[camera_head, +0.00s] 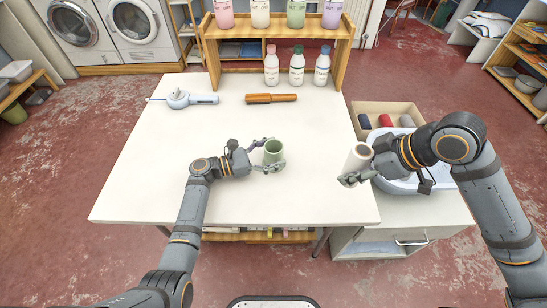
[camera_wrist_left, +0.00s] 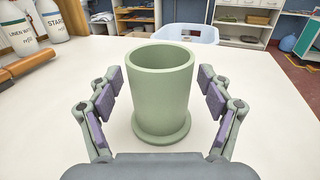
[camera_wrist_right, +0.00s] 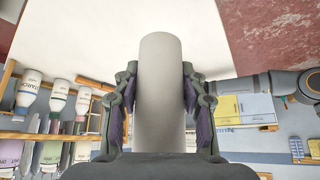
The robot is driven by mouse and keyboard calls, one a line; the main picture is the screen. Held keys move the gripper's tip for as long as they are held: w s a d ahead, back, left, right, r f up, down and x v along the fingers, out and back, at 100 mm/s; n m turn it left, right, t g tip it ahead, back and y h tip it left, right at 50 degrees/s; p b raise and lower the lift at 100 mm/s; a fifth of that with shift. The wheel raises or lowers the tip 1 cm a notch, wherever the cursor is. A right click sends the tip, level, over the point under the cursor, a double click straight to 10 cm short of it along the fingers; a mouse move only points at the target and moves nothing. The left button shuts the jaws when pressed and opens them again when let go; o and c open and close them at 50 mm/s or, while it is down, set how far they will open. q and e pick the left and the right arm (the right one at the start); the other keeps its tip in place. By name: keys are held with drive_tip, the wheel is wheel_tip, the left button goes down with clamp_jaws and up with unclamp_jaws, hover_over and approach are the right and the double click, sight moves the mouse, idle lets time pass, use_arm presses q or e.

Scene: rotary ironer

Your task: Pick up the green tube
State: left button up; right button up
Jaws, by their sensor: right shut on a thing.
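The green tube (camera_head: 272,150) stands upright on the white table, hollow and open at the top. My left gripper (camera_head: 270,155) has its fingers on either side of it. In the left wrist view the tube (camera_wrist_left: 162,92) stands between the open fingers (camera_wrist_left: 162,100), with a gap on both sides and a wider foot at its base. My right gripper (camera_head: 357,170) is shut on a pale cream tube (camera_head: 358,157) near the table's right edge. The right wrist view shows that tube (camera_wrist_right: 161,95) clamped between the fingers (camera_wrist_right: 160,110).
An orange-brown roller (camera_head: 271,98) and a grey-white handheld tool (camera_head: 184,99) lie farther back on the table. Several bottles (camera_head: 297,67) stand before a wooden shelf (camera_head: 278,33). A white basin (camera_head: 395,184) and a cardboard box (camera_head: 392,108) are at the right. The table's front left is clear.

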use_arm(q)
drive_tip(key=c, duration=1)
drive_tip(key=shift+r, duration=0.1)
wheel_tip(320, 180, up, 10)
drive_tip(key=shift+f, duration=0.1)
wheel_tip(320, 180, down, 7)
drive_tip(key=shift+f, duration=1.3)
drive_tip(key=shift+f, duration=0.15)
drive_tip(key=o, duration=0.8)
